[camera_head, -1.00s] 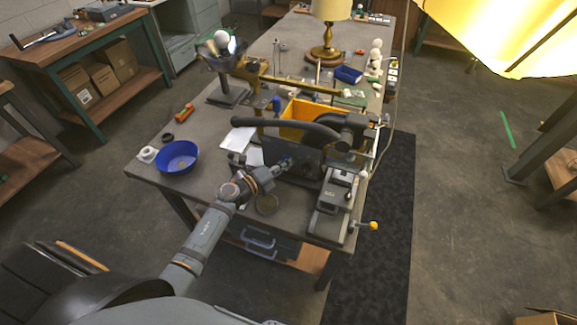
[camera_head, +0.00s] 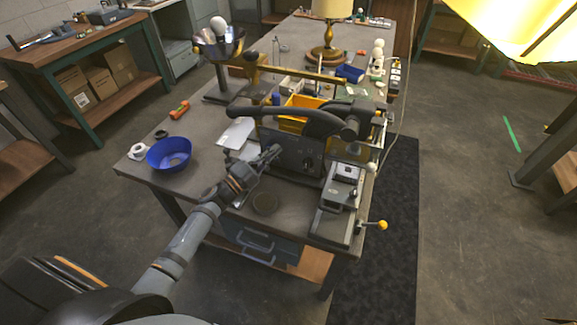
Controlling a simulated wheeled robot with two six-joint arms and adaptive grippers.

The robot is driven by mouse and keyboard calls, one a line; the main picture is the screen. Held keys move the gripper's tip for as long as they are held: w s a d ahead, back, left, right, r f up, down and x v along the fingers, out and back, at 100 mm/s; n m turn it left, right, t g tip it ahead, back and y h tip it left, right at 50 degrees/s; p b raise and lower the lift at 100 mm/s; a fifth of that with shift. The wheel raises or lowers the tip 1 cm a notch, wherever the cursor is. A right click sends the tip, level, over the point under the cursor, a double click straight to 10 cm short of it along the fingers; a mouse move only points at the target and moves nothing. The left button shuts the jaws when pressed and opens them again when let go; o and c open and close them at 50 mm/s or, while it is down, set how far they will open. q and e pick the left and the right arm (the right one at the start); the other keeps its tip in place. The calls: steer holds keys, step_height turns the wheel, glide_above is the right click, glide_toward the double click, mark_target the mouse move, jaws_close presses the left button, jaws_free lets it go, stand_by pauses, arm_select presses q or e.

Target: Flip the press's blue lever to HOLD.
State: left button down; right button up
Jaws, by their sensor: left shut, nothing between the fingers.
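A dark machine with a long black curved handle, which looks like the press (camera_head: 290,152), stands at the front of the bench. A small round dial-like part (camera_head: 308,163) shows on its front panel. My left gripper (camera_head: 274,152) is shut and empty, in front of the left part of that panel. I cannot tell whether it touches the panel. A small blue piece (camera_head: 276,98) shows behind the handle; I cannot tell whether it is the lever. No lever position or HOLD mark is readable. My right gripper is not in view.
A grey vise-like fixture (camera_head: 338,205) with a yellow-knobbed handle (camera_head: 382,225) stands right of the machine. A yellow bin (camera_head: 293,121) is behind the handle.

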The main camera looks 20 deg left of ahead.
arm_select(q)
steer(key=shift+a+f+n+t+b, duration=0.15)
steer(key=shift+a+n+t+b, duration=0.2)
steer(key=shift+n+t, duration=0.2)
steer(key=shift+a, duration=0.2)
steer(key=shift+a, duration=0.1)
steer(key=shift+a+f, duration=0.1)
